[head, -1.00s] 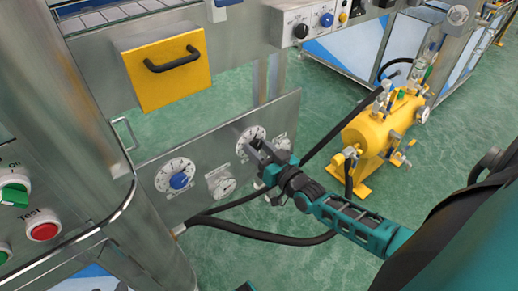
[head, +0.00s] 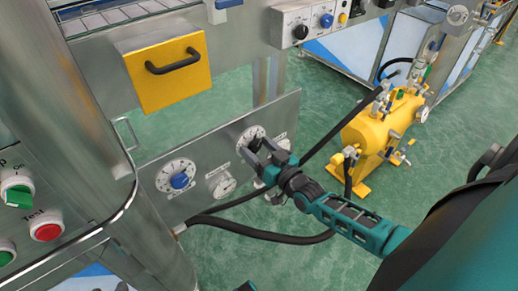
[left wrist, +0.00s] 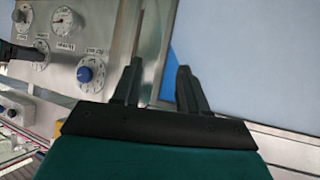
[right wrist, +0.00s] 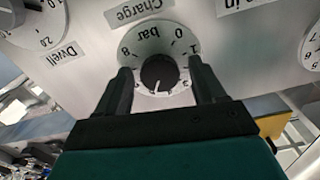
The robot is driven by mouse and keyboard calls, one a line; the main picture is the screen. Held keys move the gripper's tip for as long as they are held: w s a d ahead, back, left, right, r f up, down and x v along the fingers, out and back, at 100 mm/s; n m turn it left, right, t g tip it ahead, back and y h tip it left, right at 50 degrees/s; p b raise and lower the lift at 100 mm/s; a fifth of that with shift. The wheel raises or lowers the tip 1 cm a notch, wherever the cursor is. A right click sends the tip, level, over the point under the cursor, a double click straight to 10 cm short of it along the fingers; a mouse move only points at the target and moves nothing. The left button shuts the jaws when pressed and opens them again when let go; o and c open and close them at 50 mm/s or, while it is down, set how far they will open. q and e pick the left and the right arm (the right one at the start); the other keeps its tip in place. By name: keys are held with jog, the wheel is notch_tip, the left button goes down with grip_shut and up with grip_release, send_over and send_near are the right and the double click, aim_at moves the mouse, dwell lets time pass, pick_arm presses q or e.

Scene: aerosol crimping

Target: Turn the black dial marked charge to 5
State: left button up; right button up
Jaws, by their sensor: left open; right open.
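The black dial marked Charge (right wrist: 160,73) sits on a white numbered scale plate in the right wrist view, with its label upside down above it. Its white mark points toward the bottom of the picture; the number there is hard to read. My right gripper (right wrist: 160,65) is open, with one finger on each side of the dial; contact is not clear. In the head view my right gripper (head: 257,151) is at the panel and hides the dial, while its white scale plate (head: 250,133) shows above. My left gripper (left wrist: 158,68) is open and empty, away from the dials.
The steel panel (head: 212,163) also bears a blue dial (head: 180,181) and a small gauge (head: 222,186). A black hose (head: 260,236) runs below. A yellow tank (head: 384,130) stands on the green floor at right. A yellow drawer (head: 168,78) is above the panel.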

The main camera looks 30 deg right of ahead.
pick_arm(q)
jog(key=p, duration=0.1)
jog(key=a+r+p, duration=0.1)
jog(key=p, duration=0.1)
jog(key=shift+s+r, duration=0.25)
pick_arm(e)
jog(key=s+d, duration=0.1)
jog(key=s, duration=1.2)
jog(key=shift+w, duration=0.1)
jog(key=s+a+r+n+g+y, duration=0.1)
jog(key=s+a+n+g, duration=0.15)
jog(key=a, duration=0.55)
jog(key=s+a+r+n+g+y, duration=0.1)
jog(key=a+g, duration=0.3)
jog(key=a, duration=0.4)
pick_arm(q)
jog(key=s+a+r+y+p, duration=0.1)
jog(key=a+r+p, duration=0.2)
jog(key=r+p, duration=0.8)
jog(key=p, duration=0.5)
jog(key=shift+s+r, duration=0.2)
jog(key=shift+r, duration=0.1)
pick_arm(e)
notch_tip(320, 180, up, 11)
jog(key=s+d+h, duration=0.1)
jog(key=d, duration=0.1)
jog(key=shift+s+d+g, duration=0.25)
jog(key=shift+d+g, duration=0.1)
